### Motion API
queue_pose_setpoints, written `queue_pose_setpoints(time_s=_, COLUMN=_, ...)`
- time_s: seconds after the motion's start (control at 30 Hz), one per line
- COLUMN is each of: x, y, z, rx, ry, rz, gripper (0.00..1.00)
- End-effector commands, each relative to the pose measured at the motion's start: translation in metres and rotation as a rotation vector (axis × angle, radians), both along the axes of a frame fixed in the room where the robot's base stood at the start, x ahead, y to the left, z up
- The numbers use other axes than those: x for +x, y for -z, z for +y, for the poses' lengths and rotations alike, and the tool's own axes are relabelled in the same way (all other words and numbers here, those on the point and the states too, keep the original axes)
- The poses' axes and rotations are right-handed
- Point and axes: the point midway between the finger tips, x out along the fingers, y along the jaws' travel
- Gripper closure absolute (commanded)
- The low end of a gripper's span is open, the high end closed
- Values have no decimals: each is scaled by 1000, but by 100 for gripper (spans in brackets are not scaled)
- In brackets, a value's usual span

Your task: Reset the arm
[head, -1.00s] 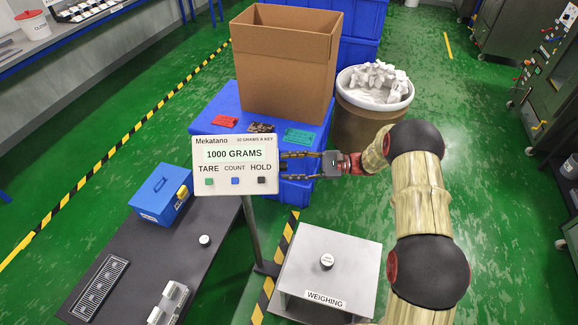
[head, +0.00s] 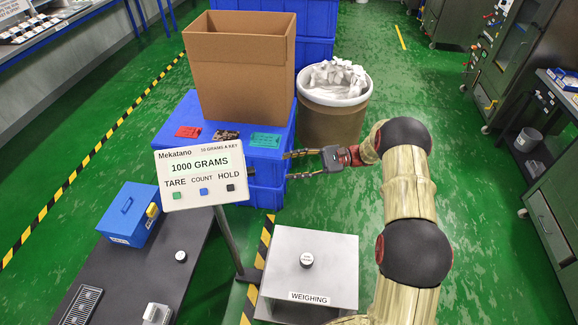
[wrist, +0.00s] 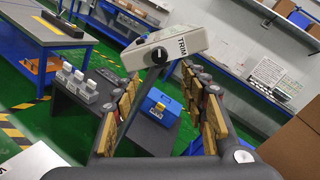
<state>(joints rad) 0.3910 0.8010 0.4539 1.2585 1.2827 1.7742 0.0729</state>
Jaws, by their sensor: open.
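My gripper (head: 290,164) is open and empty in the head view. Its fingers point left, just right of the white display panel (head: 200,172), which reads 1000 GRAMS and has TARE, COUNT and HOLD buttons. The weighing platform (head: 335,262) stands below my arm with a small weight (head: 306,260) on top.
A dark bench (head: 150,275) at lower left bears a blue toolbox (head: 128,213). Blue crates (head: 262,158) carry a cardboard box (head: 240,75) and coloured cards. A drum (head: 333,120) with white contents stands behind my arm. Green floor to the right is clear.

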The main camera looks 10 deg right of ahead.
Motion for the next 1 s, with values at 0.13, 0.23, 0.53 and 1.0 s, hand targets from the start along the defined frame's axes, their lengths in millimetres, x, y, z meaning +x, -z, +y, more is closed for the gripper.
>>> queue_pose_setpoints(time_s=0.13, x=0, y=0, z=0, rx=0, ry=0, rz=0, gripper=57)
queue_pose_setpoints(time_s=0.23, x=0, y=0, z=0, rx=0, ry=0, rz=0, gripper=57)
queue_pose_setpoints(time_s=0.53, x=-10, y=40, z=2, rx=-121, ry=-7, rz=28, gripper=57)
queue_pose_setpoints(time_s=1.0, x=-126, y=71, z=-6, rx=-594, ry=-238, rz=27, gripper=57)
